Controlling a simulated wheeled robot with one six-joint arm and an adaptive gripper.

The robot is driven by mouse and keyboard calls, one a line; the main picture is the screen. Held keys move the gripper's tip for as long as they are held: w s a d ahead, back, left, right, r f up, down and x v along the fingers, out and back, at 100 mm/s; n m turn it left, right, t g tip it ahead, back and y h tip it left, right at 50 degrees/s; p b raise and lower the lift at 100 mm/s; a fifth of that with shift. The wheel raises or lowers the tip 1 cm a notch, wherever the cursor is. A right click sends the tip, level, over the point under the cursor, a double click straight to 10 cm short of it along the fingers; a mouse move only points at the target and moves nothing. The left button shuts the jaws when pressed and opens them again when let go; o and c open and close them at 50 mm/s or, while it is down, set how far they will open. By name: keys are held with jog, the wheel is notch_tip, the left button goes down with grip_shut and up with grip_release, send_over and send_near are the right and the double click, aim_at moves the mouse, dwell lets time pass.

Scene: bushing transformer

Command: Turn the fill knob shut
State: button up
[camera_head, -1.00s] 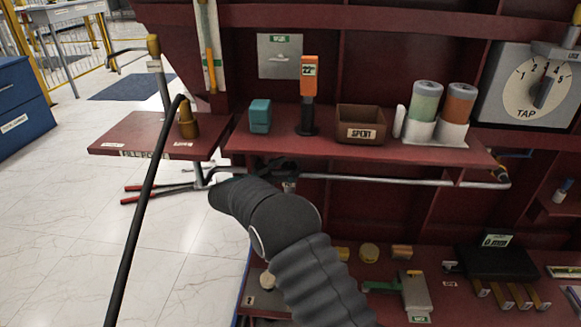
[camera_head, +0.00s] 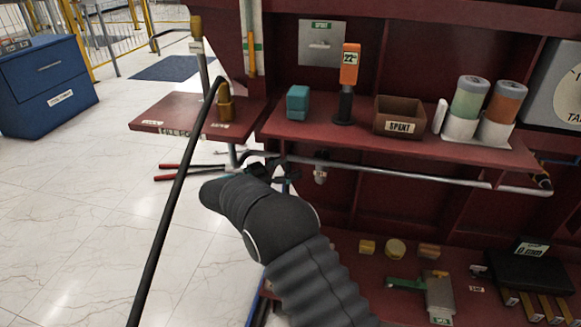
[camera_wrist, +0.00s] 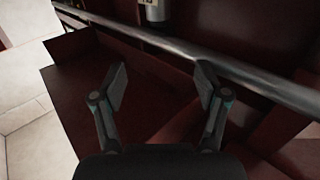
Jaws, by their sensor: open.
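My gripper (camera_head: 270,172) is below the left end of the upper shelf, close to the grey pipe. In the wrist view my gripper (camera_wrist: 163,82) has its two fingers spread apart with nothing between them. A small grey labelled fitting (camera_head: 320,168) hangs at the pipe, right of my gripper. A grey labelled cylinder, probably the same fitting, shows at the top of the wrist view (camera_wrist: 155,10), beyond the fingers. I cannot tell whether this is the fill knob, and its label is unreadable. A brass fitting (camera_head: 226,108) with a black hose stands on the left side shelf.
The grey pipe (camera_head: 420,177) runs under the red upper shelf (camera_head: 300,131) and crosses the wrist view (camera_wrist: 240,70) beyond the fingers. Red-handled tools (camera_head: 180,172) stick out left of my gripper. The black hose (camera_head: 165,235) hangs in the foreground. Open floor (camera_head: 80,220) lies at left.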

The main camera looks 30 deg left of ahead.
dwell(0.3)
jog(key=s+a+f+n+g+y, duration=0.1)
jog(key=a+f+n+g+y, duration=0.1)
jog(key=a+f+n+y, duration=0.4)
jog(key=s+a+f+n+g+y, duration=0.1)
jog(key=a+f+n+y, duration=0.15)
jog(key=a+y, duration=0.6)
jog(key=s+d+r+g+h, duration=0.1)
jog(key=s+d+r, duration=0.6)
jog(key=d, duration=1.4)
jog(key=s+d+r+m+g+h, duration=0.1)
jog(key=s+d+r, duration=0.6)
jog(key=d, duration=1.4)
jog(key=s+d+r+m+g+h+p, duration=0.1)
jog(key=s+d+r+g+h, duration=0.2)
jog(key=s+d, duration=1.1)
jog(key=d+r+g, duration=0.1)
jog(key=d+r, duration=0.2)
jog(key=d, duration=0.5)
jog(key=shift+r+g, duration=0.3)
jog(key=shift+r, duration=0.1)
